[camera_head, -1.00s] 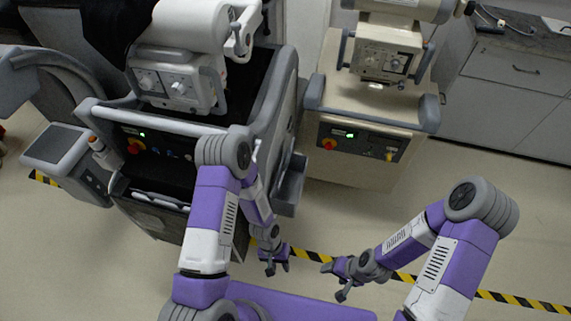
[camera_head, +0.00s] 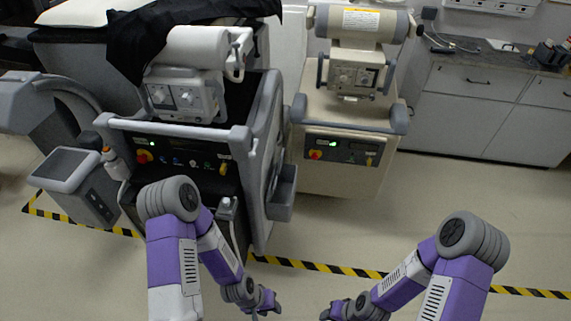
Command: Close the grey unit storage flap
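The grey unit (camera_head: 262,135) is the dark-fronted cart at left, with a light handle bar and a control panel across its front. A grey bin-like part (camera_head: 283,193) juts from its right side; I cannot tell whether this is the storage flap. The lower front is partly hidden by my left arm. My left gripper (camera_head: 267,308) is low in front of the unit, apart from it, with its fingers spread and nothing seen between them. My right gripper (camera_head: 328,314) is at the bottom edge, partly cut off, right of the left one and clear of the unit.
A beige cart (camera_head: 345,180) stands right of the grey unit. A small grey pedestal (camera_head: 75,180) stands at left. Grey cabinets (camera_head: 470,120) line the back right. Yellow-black tape (camera_head: 330,268) crosses the floor; the floor at right is clear.

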